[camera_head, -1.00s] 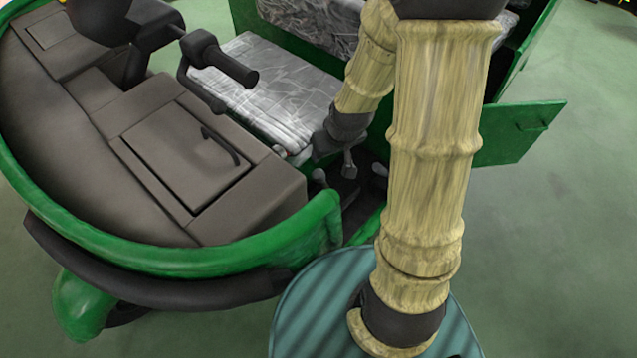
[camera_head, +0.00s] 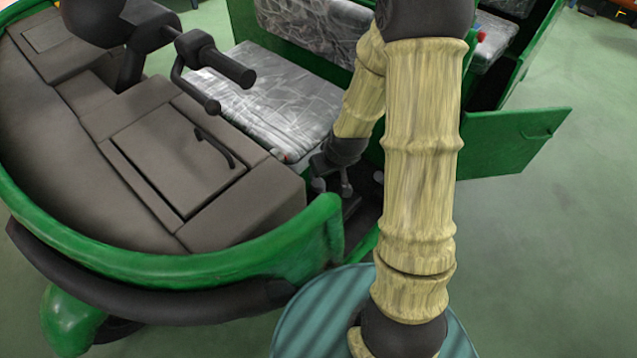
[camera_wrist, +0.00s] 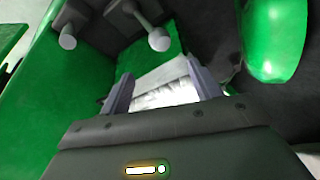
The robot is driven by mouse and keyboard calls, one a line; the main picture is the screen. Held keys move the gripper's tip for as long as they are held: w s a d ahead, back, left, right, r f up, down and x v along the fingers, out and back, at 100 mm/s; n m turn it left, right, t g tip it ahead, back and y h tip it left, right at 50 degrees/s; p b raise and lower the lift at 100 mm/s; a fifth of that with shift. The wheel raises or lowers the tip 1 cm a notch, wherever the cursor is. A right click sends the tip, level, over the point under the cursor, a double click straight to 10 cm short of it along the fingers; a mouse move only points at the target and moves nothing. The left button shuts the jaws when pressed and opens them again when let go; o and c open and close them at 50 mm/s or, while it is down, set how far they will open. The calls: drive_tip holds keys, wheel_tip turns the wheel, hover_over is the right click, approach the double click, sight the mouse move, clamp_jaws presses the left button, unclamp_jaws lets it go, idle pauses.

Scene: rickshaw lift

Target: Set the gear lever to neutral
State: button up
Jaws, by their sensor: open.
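In the wrist view, two short levers with pale round knobs stand beyond the fingertips: a left lever (camera_wrist: 68,41) and a right lever (camera_wrist: 160,41). I cannot tell which is the gear lever. My gripper (camera_wrist: 163,82) is open, its two grey fingers apart, with neither knob between them. A bright silver patch shows between the fingers, and I cannot tell whether it is near or far. In the head view, my gripper (camera_head: 332,178) points down into the footwell between the dashboard and the silver seat. The levers there are small and partly hidden by my arm.
The dark dashboard (camera_head: 175,155) and black handlebar (camera_head: 215,60) are left of my gripper. The silver seat (camera_head: 275,95) lies behind it. The green front rim (camera_head: 240,262) curves in front. A green side panel (camera_head: 515,140) sticks out at right, with open floor beyond.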

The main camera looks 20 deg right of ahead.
sight(321, 179)
drive_tip(key=b+x, duration=0.1)
drive_tip(key=x, duration=1.3)
drive_tip(key=shift+w+f+b, duration=0.1)
drive_tip(key=shift+f+b, duration=0.05)
drive_tip(key=shift+b, duration=0.2)
drive_tip(key=c, duration=1.4)
drive_tip(key=shift+o, duration=0.2)
drive_tip(key=shift+w+d+r+p, duration=0.25)
drive_tip(key=shift+w+d+p, duration=0.05)
drive_tip(key=shift+d, duration=0.05)
drive_tip(key=w+d+r+g+y+p, duration=0.1)
drive_tip(key=w+d+g+y+p, duration=0.1)
drive_tip(key=w+d, duration=0.3)
drive_tip(key=d+y, duration=0.1)
drive_tip(key=d, duration=0.2)
drive_tip(key=shift+r+m+p, duration=0.15)
drive_tip(key=shift+m+p, duration=0.15)
drive_tip(key=shift+p, duration=0.05)
drive_tip(key=shift+w+a, duration=0.1)
drive_tip(key=shift+w, duration=0.05)
